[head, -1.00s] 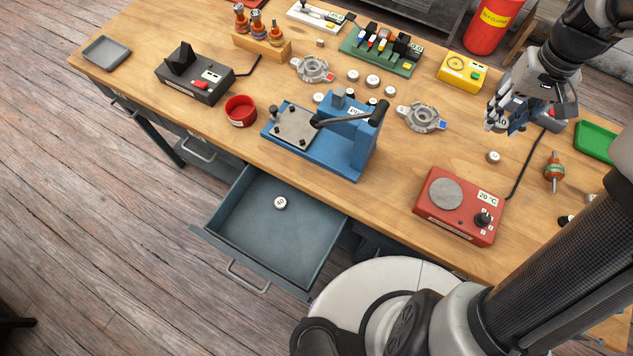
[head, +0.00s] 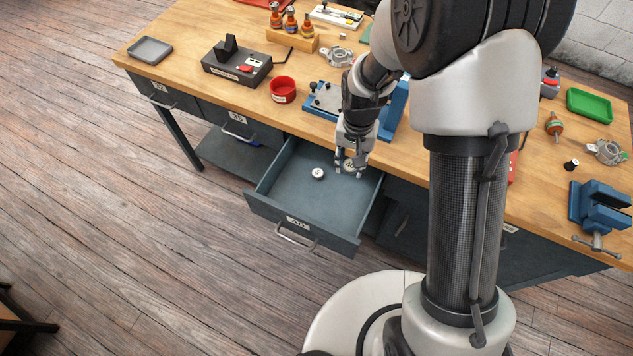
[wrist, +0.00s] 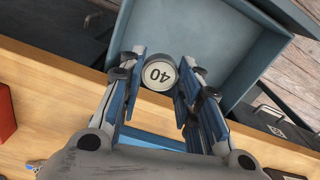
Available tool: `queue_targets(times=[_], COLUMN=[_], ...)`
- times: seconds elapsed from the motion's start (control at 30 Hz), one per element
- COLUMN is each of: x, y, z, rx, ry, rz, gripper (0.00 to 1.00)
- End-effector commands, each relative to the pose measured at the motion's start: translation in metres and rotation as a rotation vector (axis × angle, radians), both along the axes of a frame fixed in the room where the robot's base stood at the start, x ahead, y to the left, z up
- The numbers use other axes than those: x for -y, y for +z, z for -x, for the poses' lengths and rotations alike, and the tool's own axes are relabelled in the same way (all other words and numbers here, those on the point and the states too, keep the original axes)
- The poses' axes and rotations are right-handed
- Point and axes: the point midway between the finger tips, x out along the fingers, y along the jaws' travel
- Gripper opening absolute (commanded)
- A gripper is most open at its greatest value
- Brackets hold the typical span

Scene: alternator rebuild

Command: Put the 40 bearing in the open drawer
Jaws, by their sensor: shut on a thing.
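The 40 bearing (wrist: 160,73) is a round silver ring with a white face marked 40. My gripper (head: 351,168) is shut on it, and its fingers (wrist: 155,90) lie on either side of the bearing in the wrist view. In the head view the held bearing (head: 350,166) is over the right back part of the open drawer (head: 290,210), which is grey-blue with a label reading 40. Another round bearing (head: 318,173) lies on the drawer floor, left of my gripper. How high the held bearing is above the floor is hard to tell.
The wooden tabletop (head: 190,40) borders the drawer behind. A red bowl (head: 282,89) and a blue press (head: 398,105) stand near its edge. Closed drawers flank the open one. Most of the drawer floor is clear.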

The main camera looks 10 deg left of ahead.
Motion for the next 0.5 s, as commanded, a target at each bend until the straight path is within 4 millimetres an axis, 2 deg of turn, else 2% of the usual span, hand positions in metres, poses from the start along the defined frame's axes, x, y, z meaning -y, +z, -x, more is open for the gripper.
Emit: queue_targets(times=[0.1, 0.27, 0.5], x=[-0.017, -0.023, -0.022], y=[-0.012, -0.037, -0.102], z=[0.002, 0.004, 0.004], rx=[-0.001, -0.003, -0.004], ry=[-0.023, -0.036, -0.036], rz=[0.001, 0.002, 0.001], gripper=[0.07, 0.07, 0.07])
